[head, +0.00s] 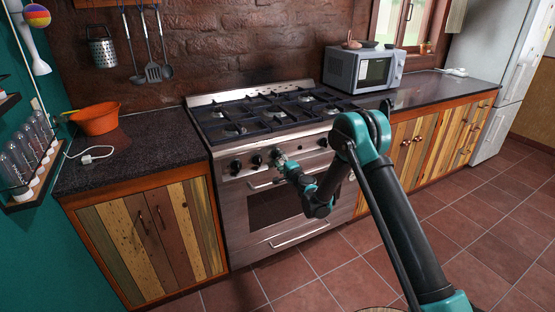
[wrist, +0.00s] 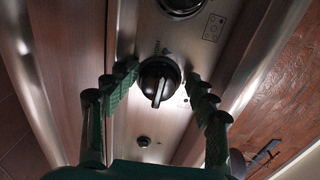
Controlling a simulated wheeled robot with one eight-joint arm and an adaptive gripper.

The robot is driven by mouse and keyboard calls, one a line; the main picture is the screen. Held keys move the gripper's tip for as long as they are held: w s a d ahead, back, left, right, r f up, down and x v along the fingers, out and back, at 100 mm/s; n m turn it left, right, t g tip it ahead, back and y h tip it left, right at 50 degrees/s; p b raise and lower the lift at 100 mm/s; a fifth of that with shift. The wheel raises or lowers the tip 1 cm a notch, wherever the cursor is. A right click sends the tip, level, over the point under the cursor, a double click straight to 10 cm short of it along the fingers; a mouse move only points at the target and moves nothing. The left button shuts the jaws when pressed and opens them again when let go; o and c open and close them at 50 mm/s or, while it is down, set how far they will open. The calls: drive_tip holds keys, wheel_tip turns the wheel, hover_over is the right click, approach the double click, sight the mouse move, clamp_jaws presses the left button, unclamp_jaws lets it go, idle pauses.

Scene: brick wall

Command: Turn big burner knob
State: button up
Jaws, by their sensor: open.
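A black round knob (wrist: 158,84) with a raised grip bar sits on the stove's brushed-metal front panel in the wrist view. My gripper (wrist: 163,80) is open, with one green finger on each side of the knob. A gap shows between the fingers and the knob, so they look apart from it. In the head view my gripper (head: 281,161) is at the front panel of the stove (head: 240,205) and hides the knob there. Black knobs (head: 257,161) show to its left. Which burner the framed knob serves cannot be told.
Another round control (wrist: 183,4) with a printed symbol is at the top of the wrist view. A small button (wrist: 144,141) lies below the knob. The oven handle (head: 262,184) runs below the panel. A microwave (head: 364,70) and an orange bowl (head: 96,119) stand on the counters.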

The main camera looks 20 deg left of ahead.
drive_tip(key=v, duration=0.8)
idle(0.6)
drive_tip(key=s+d+r+n+g+h, duration=0.1)
drive_tip(key=s+d+r+n, duration=0.1)
drive_tip(key=d+r, duration=0.35)
drive_tip(key=s+d+r+n+g+h, duration=0.1)
drive_tip(key=s+d+r+n, duration=0.15)
drive_tip(key=d, duration=0.65)
drive_tip(key=s+d+r+n+g+h, duration=0.1)
drive_tip(key=s+d+r+n+h, duration=0.15)
drive_tip(key=d, duration=0.45)
drive_tip(key=s+d+f+g+h, duration=0.2)
drive_tip(key=s+d+f+h, duration=0.1)
drive_tip(key=s+d, duration=1)
drive_tip(key=s+d+f+n+g+h, duration=0.1)
drive_tip(key=s+d+f+h, duration=0.3)
drive_tip(key=s+d, duration=1)
drive_tip(key=d+g+h, duration=0.1)
drive_tip(key=d+h, duration=0.1)
drive_tip(key=d, duration=0.3)
drive_tip(key=shift+s+f, duration=0.2)
drive_tip(key=shift+s, duration=0.1)
